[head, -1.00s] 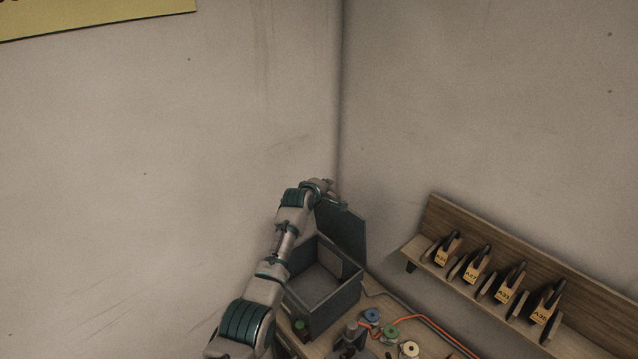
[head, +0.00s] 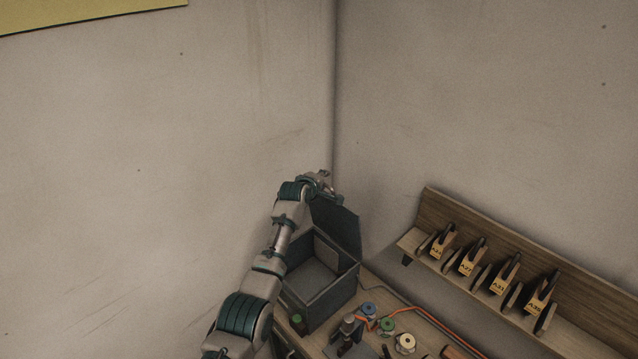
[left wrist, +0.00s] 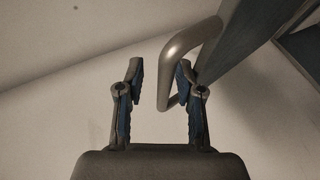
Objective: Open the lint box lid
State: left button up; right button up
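The lint box (head: 330,297) is a dark grey open-topped box at the bench corner in the head view. Its lid (head: 338,226) stands raised at the back, leaving the inside visible. My left gripper (head: 332,190) is at the lid's top edge. In the left wrist view, my left gripper (left wrist: 160,85) is open, its two fingers clearly apart. The lid's bent metal handle (left wrist: 176,48) reaches between the fingers, close to the right one; the left finger is clear of it. The lid's edge (left wrist: 230,40) shows at upper right. My right gripper is in neither view.
Walls meet just behind the box. Right of it on the bench are blue (head: 369,310), green (head: 387,325) and pale (head: 405,343) rolls and an orange cable (head: 432,318). A wooden shelf (head: 480,225) with several tagged holders is on the right wall.

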pick_arm(q)
jog(key=v, duration=1.1)
jog(key=shift+s, duration=0.35)
jog(key=shift+r, duration=0.1)
